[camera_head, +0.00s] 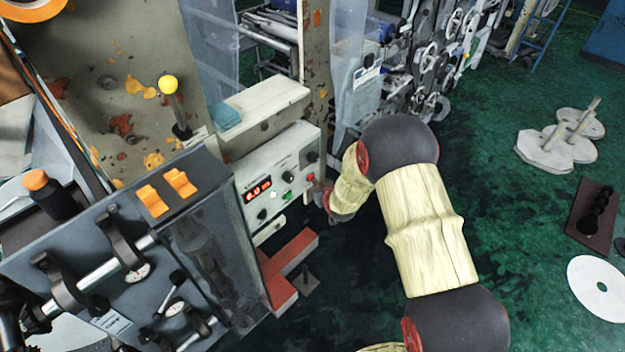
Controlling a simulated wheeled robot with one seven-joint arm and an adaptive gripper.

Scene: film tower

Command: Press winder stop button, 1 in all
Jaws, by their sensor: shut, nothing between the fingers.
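The pale control panel (250,174) stands left of the picture's middle, with a lit red number display (258,191). A small red button (310,179) is at its right side, and a green button (287,195) is lower and to the left. Black knobs sit around them. I cannot read the labels, so I cannot tell for certain which is the winder stop button. My gripper (321,191) is shut and empty, at the panel's right edge just below and right of the red button. I cannot tell whether it touches the panel. My wrist hides part of the gripper.
A grey machine with orange switches (166,192) and a clear guard stands left of the panel. A yellow-knobbed lever (168,85) rises above it. A red foot bracket (290,262) is below the panel.

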